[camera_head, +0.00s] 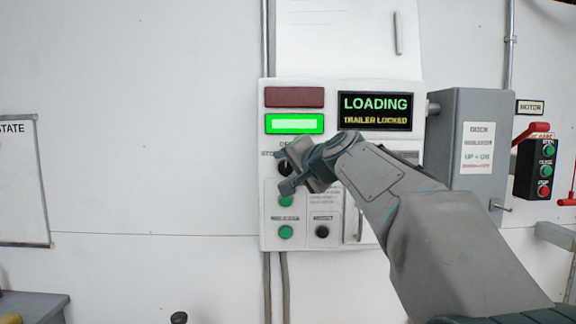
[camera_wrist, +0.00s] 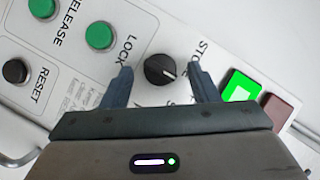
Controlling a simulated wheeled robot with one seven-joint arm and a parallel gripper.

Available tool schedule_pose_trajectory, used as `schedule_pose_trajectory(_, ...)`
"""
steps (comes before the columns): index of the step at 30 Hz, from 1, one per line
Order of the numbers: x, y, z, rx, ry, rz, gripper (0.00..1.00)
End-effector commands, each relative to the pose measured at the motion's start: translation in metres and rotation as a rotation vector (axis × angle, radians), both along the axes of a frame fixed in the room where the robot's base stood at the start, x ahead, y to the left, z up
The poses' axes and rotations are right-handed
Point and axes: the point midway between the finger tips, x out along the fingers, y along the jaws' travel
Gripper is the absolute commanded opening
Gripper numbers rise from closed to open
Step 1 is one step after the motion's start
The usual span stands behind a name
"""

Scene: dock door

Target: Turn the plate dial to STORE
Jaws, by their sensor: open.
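The plate dial (camera_wrist: 160,70) is a round black knob on the white control panel (camera_wrist: 92,75), with a white pointer mark towards its lower right in the wrist view. A label starting "STO" sits up and right of it, partly hidden by a finger; other dial lettering is also covered. My gripper (camera_wrist: 160,68) is open, with one finger on each side of the dial and visible gaps between. The display (camera_head: 376,111) reads LOADING, TRAILER LOCKED.
Green RELEASE and LOCK buttons (camera_wrist: 99,36) and a black RESET button (camera_wrist: 15,72) lie near the left finger. The lit green lamp (camera_head: 295,124) is below a dark red lamp (camera_head: 294,97). A grey box (camera_head: 468,180) stands right of the panel.

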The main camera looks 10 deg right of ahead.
Motion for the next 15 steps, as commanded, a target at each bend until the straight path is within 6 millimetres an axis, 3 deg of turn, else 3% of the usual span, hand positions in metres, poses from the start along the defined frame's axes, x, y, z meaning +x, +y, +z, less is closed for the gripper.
schedule_pose_trajectory(9,0.0022,0.0006,-0.0006,0.0,0.0,0.0,0.55)
schedule_pose_trajectory(14,0.002,0.0006,-0.0006,0.0,0.0,0.0,0.11)
schedule_pose_trajectory(15,0.002,0.0005,-0.0007,0.0,0.0,0.0,0.11)
